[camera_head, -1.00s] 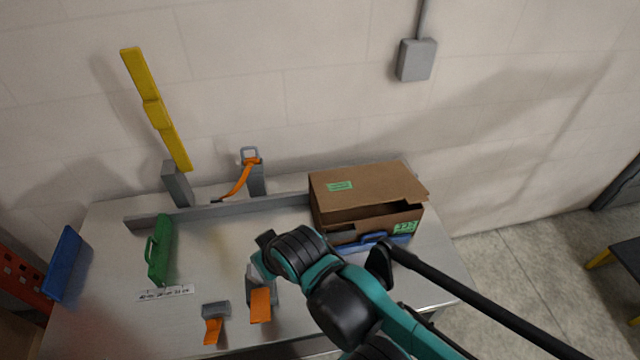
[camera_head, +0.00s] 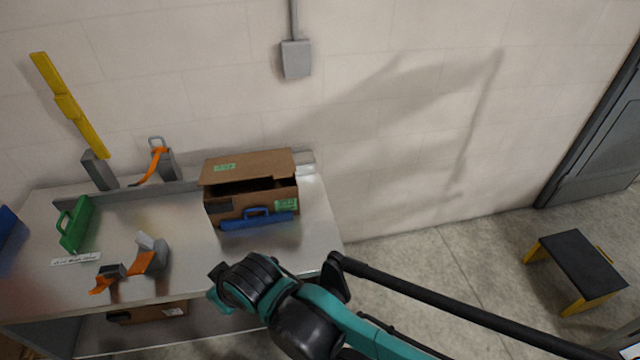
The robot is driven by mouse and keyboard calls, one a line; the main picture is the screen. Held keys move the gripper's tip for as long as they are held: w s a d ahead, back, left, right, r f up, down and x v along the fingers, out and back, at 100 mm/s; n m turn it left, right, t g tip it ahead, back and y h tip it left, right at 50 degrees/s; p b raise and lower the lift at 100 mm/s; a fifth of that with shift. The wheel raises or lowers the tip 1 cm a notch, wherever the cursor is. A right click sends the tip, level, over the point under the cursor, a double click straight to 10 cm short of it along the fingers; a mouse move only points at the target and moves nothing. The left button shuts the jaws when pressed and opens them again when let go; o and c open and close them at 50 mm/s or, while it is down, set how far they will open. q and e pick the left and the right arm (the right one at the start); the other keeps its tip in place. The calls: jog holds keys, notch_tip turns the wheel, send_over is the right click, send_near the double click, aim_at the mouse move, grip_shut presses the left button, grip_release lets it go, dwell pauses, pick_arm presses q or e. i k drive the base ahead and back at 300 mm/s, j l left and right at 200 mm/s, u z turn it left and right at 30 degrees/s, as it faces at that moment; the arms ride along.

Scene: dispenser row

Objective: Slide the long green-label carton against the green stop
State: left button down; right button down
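The long brown carton (camera_head: 226,208) with green labels lies at the right part of the table, near the back rail, its top flap slightly raised. The green stop (camera_head: 75,223), with a handle, stands at the left part of the table. A wide stretch of table separates the two. A blue handled piece (camera_head: 240,223) sits against the carton's front side. My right gripper (camera_head: 216,287) hangs in front of the table's front edge, apart from the carton; its fingers are mostly hidden by its wrist. My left gripper is out of view.
Two grey clamps with orange levers (camera_head: 150,260) (camera_head: 110,277) stand at the front left of the table. A rail (camera_head: 130,190) runs along the back. A yellow lever (camera_head: 70,105) rises at back left. A black-topped stool (camera_head: 575,262) stands on the floor at right.

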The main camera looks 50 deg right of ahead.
aim_at(221, 202)
jog(key=k+l+u, duration=0.25)
jog(key=l, duration=0.4)
jog(key=k+l+u, duration=0.3)
jog(key=k+l, duration=0.15)
jog(key=l, duration=0.15)
jog(key=k+l+u, duration=0.25)
jog(key=k+l, duration=0.15)
jog(key=l, duration=0.15)
jog(key=l+u, duration=0.15)
jog(key=l, duration=0.4)
jog(key=l+u, duration=0.2)
jog(key=l, duration=0.3)
jog(key=k+l+u, duration=0.15)
jog(key=l, duration=0.35)
jog(key=k+l+u, duration=0.2)
jog(key=l, duration=0.3)
jog(key=i+l, duration=0.1)
jog(key=l, duration=0.7)
jog(key=i+l+u, duration=0.1)
jog(key=l, duration=0.3)
jog(key=i, duration=0.05)
